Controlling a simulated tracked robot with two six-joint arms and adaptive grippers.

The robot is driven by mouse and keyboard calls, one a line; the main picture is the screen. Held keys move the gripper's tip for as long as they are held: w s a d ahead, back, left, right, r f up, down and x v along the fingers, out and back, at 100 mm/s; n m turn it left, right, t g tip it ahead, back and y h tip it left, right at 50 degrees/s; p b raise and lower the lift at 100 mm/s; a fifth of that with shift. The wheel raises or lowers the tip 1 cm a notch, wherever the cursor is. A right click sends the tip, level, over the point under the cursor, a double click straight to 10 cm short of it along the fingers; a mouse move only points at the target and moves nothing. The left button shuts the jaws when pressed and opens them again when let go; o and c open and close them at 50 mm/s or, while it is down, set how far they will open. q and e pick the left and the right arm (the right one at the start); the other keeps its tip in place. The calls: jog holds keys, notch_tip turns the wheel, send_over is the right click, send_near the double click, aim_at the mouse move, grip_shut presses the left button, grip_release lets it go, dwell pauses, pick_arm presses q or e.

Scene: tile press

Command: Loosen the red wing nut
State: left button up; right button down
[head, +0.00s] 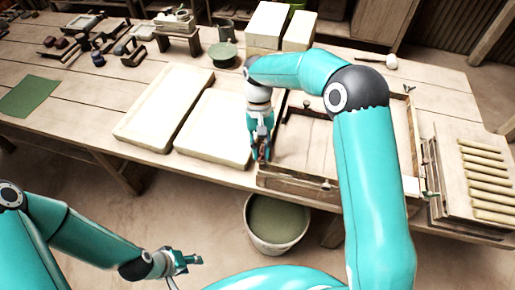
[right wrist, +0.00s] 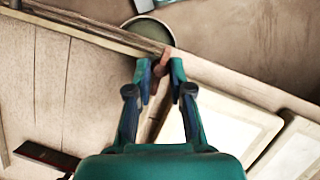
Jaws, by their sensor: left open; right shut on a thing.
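The red wing nut (right wrist: 164,58) shows in the right wrist view as a small reddish-brown piece between my right fingertips. My right gripper (right wrist: 161,78) is shut on it. In the head view my right gripper (head: 262,148) points down at the front left corner of the wooden press frame (head: 290,182), and its fingers mostly hide the nut. How far the nut is turned cannot be seen. My left gripper (head: 184,262) is open and empty, low in front of the table and well apart from the press.
Two pale slabs (head: 215,157) lie just left of the press. A bucket (head: 275,222) with greenish contents stands on the floor below the table edge. My right arm covers part of the press.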

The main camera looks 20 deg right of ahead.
jog(key=shift+w+a+n+h, duration=0.15)
jog(key=shift+n+h, duration=0.35)
jog(key=shift+n, duration=0.9)
jog(key=c, duration=1.1)
grip_release()
jog(key=shift+a, duration=0.15)
jog(key=v, duration=1.1)
jog(key=shift+w+r, duration=0.25)
